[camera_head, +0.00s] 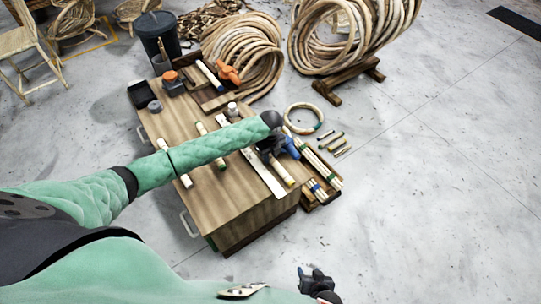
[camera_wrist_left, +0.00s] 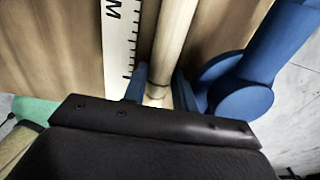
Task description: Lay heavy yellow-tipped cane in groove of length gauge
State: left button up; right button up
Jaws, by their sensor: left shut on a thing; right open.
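My left gripper (camera_head: 270,148) is over the right part of the wooden workbench top. In the left wrist view its blue fingers (camera_wrist_left: 160,88) are shut on a pale cane (camera_wrist_left: 175,35). In the head view a thick pale cane with a yellowish near end (camera_head: 283,174) runs out from under this gripper. The white length gauge with black marks (camera_wrist_left: 118,35) lies alongside the cane, to its left, and also shows in the head view (camera_head: 262,174). I cannot tell whether the cane lies in a groove. My right gripper (camera_head: 312,276) is open and empty at the bottom, away from the bench.
The workbench (camera_head: 235,200) carries several other short cane pieces (camera_head: 202,128) and a black tray (camera_head: 142,95). A rack with tipped canes (camera_head: 325,180) stands at its right side. Large cane coils (camera_head: 340,50) are behind.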

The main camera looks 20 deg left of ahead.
dwell(0.3)
pick_arm(q)
jog(key=o, duration=1)
